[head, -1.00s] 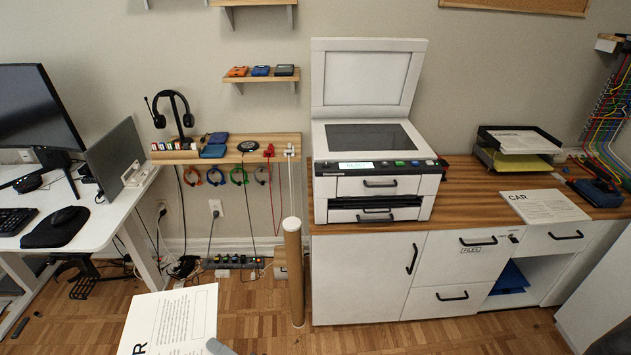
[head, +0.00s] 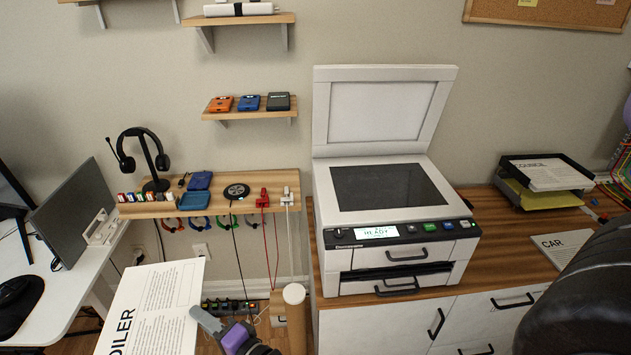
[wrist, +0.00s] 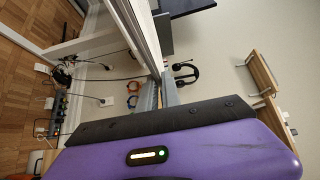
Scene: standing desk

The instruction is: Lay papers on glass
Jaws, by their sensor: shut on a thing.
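My gripper (head: 208,318) is at the lower left of the head view, shut on the right edge of a white printed paper. The held paper (head: 160,300) shows a heading ending in "OILER"; its lower left is cut off. It hangs in front of the wall shelf, left of the printer and apart from it. The printer (head: 395,235) stands on the cabinet with its lid (head: 385,108) raised and its dark glass (head: 388,187) bare. A "CAR" paper (head: 562,246) lies on the cabinet top. A "COUNCIL" paper (head: 545,173) lies in the black tray (head: 515,198).
A cardboard tube (head: 294,318) stands upright between the held paper and the cabinet (head: 380,330). The low wall shelf (head: 220,192) holds a headset (head: 145,160) and small items. My dark arm covers the lower right.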

